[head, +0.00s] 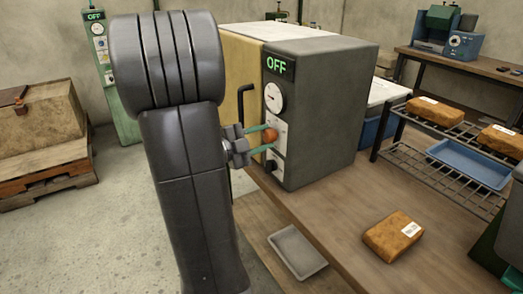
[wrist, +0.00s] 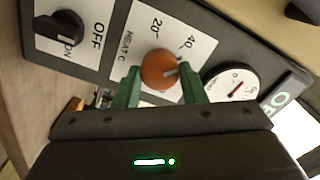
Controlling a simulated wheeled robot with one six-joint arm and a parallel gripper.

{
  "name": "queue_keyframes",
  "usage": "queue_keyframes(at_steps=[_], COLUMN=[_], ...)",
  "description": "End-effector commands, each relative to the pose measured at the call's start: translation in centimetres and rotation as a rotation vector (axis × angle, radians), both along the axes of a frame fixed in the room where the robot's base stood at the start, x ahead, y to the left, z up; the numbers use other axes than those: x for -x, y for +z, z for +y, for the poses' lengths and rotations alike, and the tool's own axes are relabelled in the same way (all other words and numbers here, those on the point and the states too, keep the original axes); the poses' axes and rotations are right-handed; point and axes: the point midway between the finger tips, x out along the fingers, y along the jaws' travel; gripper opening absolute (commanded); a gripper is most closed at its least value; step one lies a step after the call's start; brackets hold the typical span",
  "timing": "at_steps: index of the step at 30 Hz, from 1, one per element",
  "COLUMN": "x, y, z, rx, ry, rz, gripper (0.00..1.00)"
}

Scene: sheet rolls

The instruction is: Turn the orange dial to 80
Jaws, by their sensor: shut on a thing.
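The orange dial (head: 270,135) is on the front panel of a grey machine (head: 325,95). In the wrist view the orange dial (wrist: 158,68) sits on a white plate (wrist: 128,52) marked "HEAT C", with 20 and 40 readable. A dark mark shows on the dial's lower right; the reading it points to is not clear, and the rest of the scale is hidden. My gripper (head: 265,139) reaches the panel from the left. In the wrist view my gripper (wrist: 159,86) has its green fingers on both sides of the dial, shut on it.
A black OFF/ON knob (wrist: 62,30) and a round gauge (wrist: 232,84) flank the dial. The machine's display (head: 280,66) reads OFF. A black handle (head: 243,103) stands left of the panel. A brown package (head: 393,236) and a grey tray (head: 297,252) lie nearby.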

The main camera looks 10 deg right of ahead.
Motion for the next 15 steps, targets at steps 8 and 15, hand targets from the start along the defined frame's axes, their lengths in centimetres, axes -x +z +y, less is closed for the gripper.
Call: queue_keyframes(at_steps=[8, 15], x=[0.05, 0.04], y=[-0.79, -0.8], z=[-0.02, -0.03], rx=[-0.092, -0.169], ry=[0.0, -0.001], rz=[-0.252, -0.465], gripper=[0.15, 0.15])
